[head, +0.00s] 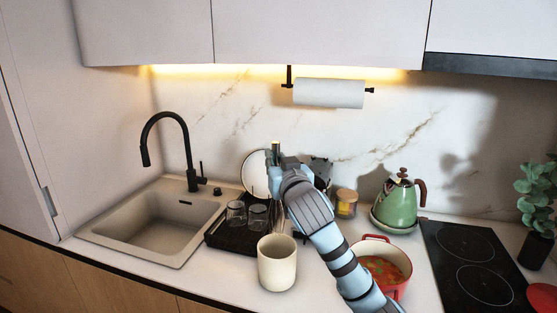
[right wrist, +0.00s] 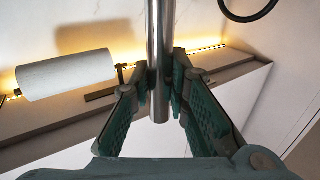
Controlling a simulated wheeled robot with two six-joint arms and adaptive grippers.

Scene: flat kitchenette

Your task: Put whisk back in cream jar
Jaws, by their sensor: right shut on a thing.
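The cream jar (head: 277,268) stands upright on the counter near its front edge, in front of the dish rack. My right gripper (head: 274,160) is raised above and behind the jar in the head view. In the right wrist view, its two green-padded fingers (right wrist: 160,95) are closed around the whisk's shiny metal handle (right wrist: 159,45). In the head view the whisk's thin wires (head: 279,216) show faintly below the gripper, just over the jar's rim. Whether their lower end is inside the jar or behind it I cannot tell. My left gripper is out of view.
A black dish rack (head: 228,238) with glasses stands behind and left of the jar, beside the sink (head: 160,225). A red pot (head: 385,265) stands to the right, with a green kettle (head: 397,205) and a small lidded jar (head: 346,205) behind. A paper roll (head: 328,93) hangs above.

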